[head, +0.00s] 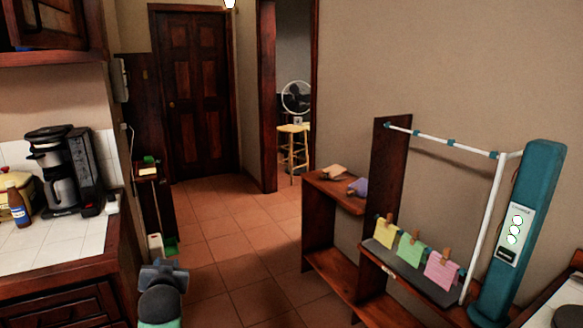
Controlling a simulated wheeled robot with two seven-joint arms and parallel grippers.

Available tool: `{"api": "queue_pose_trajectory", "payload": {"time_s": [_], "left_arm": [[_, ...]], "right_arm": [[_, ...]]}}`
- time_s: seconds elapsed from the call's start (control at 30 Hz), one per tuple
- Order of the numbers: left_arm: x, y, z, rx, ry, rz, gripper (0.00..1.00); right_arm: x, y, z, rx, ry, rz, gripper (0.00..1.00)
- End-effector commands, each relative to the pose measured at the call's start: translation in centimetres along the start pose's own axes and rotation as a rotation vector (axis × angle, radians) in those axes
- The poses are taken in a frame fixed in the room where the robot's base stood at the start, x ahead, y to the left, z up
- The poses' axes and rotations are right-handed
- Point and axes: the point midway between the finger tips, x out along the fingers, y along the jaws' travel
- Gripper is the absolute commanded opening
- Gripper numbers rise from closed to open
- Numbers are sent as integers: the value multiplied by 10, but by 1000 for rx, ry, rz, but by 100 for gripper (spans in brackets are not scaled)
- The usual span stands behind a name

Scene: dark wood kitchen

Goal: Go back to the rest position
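A dark grey piece with a rounded, teal-based part below it rises at the bottom left of the head view. It appears to be my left gripper (162,274), held over the floor beside the left counter. Its fingers are too small and dark to tell whether they are open or shut. I see nothing held in it. My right gripper is not in view.
A tiled counter (60,242) with a coffee maker (57,172) and brown bottle (17,205) is at left. At right, a wooden shelf (322,252) and a teal column (520,225) with white bars stand by the wall. Tiled floor (228,225) lies clear between, towards the door (195,95).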

Motion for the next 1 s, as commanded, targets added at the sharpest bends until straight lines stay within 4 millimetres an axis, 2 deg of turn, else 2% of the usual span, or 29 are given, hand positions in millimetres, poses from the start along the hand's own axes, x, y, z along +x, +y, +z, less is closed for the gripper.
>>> {"api": "queue_pose_trajectory", "payload": {"time_s": [0.03, 0.1, 0.27, 0.47, 0.67, 0.8, 1.0], "left_arm": [[-10, 12, 23, 6, -42, 33, 32], [-23, 26, 51, 9, -99, 77, 32], [-60, 58, 115, 16, -234, 176, 32], [-120, 92, 191, 27, -413, 300, 32], [-193, 119, 260, 40, -603, 421, 32], [-252, 133, 303, 51, -741, 502, 32], [-335, 144, 349, 67, -926, 608, 32]], "right_arm": [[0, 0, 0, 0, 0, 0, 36], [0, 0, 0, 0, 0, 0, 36], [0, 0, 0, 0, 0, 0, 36], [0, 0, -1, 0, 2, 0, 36], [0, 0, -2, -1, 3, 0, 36], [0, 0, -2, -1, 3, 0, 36], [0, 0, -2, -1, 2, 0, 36]]}}
